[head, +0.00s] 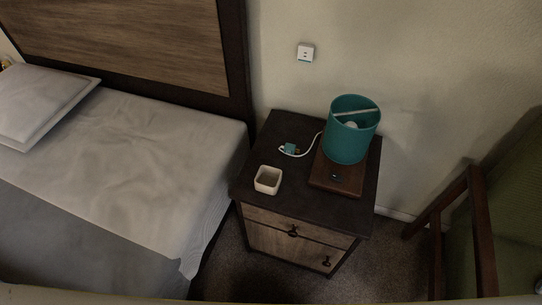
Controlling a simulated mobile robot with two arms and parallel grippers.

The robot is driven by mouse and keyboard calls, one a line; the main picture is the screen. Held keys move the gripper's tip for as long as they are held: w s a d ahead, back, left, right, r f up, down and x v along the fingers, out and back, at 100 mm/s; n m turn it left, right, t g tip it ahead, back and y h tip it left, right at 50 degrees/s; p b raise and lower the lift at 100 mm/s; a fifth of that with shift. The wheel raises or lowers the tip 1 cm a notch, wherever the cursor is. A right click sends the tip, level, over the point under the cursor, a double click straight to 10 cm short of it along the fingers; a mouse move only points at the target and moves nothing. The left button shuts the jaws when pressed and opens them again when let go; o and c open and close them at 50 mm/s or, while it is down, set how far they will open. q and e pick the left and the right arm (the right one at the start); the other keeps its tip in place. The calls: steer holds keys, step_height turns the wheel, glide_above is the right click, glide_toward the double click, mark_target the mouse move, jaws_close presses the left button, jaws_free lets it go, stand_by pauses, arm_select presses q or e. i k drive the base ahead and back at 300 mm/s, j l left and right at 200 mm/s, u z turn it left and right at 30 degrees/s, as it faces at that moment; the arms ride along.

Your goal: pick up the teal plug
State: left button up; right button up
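The teal plug (290,149) lies on the dark top of the nightstand (276,129), toward its left back part. It is small, with a brownish end on its right side. A white cord (310,146) curls around it and runs right to the teal lamp (350,140). The lamp has a teal shade and stands on a brown wooden base (335,178). Neither of my grippers shows in the head view.
A small cream square cup (267,180) stands at the nightstand's front left. A white wall socket (306,52) is above and behind. A bed (150,150) stands to the left. A wooden-framed green chair (478,225) is at the right.

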mark_target(289, 148)
steer(key=k+u, duration=0.2)
steer(key=u, duration=0.15)
steer(key=k+l+u, duration=0.1)
steer(key=u, duration=0.25)
steer(key=k+u, duration=0.35)
steer(key=i+j, duration=0.05)
